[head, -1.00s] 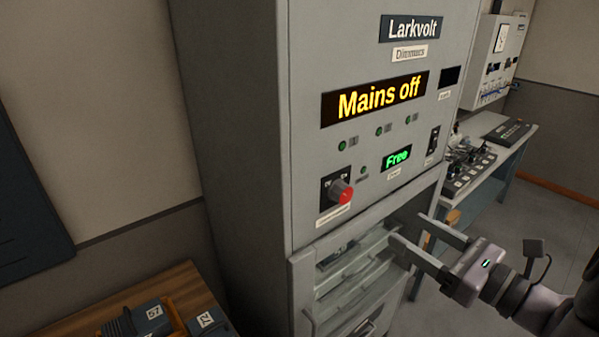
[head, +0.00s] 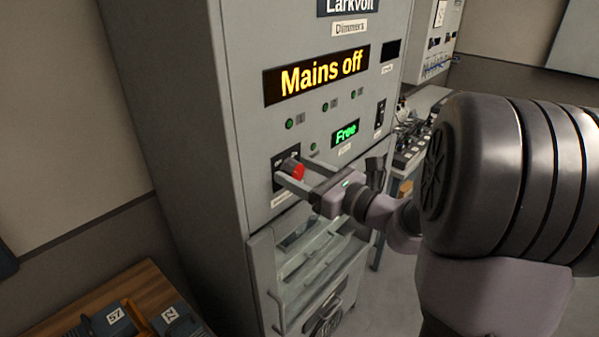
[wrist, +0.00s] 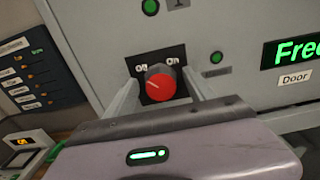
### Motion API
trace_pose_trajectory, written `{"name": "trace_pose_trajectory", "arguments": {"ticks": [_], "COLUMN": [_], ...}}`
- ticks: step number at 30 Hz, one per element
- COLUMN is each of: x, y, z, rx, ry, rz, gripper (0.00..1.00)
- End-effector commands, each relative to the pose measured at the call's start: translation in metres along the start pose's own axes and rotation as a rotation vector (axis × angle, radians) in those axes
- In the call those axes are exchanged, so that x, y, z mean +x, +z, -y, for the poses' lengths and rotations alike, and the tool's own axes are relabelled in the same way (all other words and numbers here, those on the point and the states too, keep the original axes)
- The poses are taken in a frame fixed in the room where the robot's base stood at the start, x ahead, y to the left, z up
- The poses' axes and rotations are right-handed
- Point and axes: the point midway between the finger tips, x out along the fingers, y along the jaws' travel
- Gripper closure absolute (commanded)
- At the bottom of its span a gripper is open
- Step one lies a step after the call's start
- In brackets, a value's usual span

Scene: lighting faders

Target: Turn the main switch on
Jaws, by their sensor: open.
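The main switch is a red rotary knob (head: 294,168) on a black plate on the grey dimmer cabinet (head: 228,110). In the wrist view the red knob (wrist: 161,83) has "Off" at its upper left and "On" at its upper right; its pale pointer line is toward the left. The display (head: 317,75) reads "Mains off" in yellow. My gripper (head: 298,172) is open, with its fingers reaching to either side of the knob. In the wrist view my gripper (wrist: 162,95) has one finger left and one right of the knob, with gaps visible. Whether a fingertip touches is unclear.
A green "Free" display (head: 345,133) sits right of the knob, above a "Door" label. Below are open shelves or drawers (head: 310,260) in the cabinet. A wooden table (head: 70,306) with numbered blue units stands at the lower left.

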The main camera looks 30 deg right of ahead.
Motion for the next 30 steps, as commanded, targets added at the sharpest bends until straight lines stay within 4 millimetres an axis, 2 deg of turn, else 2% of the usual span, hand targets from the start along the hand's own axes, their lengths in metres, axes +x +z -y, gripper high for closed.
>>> {"name": "trace_pose_trajectory", "arguments": {"ticks": [1,10,20,30], "x": [-0.0001,-0.0004,-0.0004,-0.0005], "y": [0.0001,0.0002,0.0028,0.0056], "z": [0.0000,0.0000,0.0003,0.0014], "rx": [0.000,-0.001,0.060,0.326], "ry": [0.000,0.000,0.001,0.001], "rz": [0.000,0.000,0.000,-0.001], "gripper": [0.41,0.99,0.99,0.99]}}
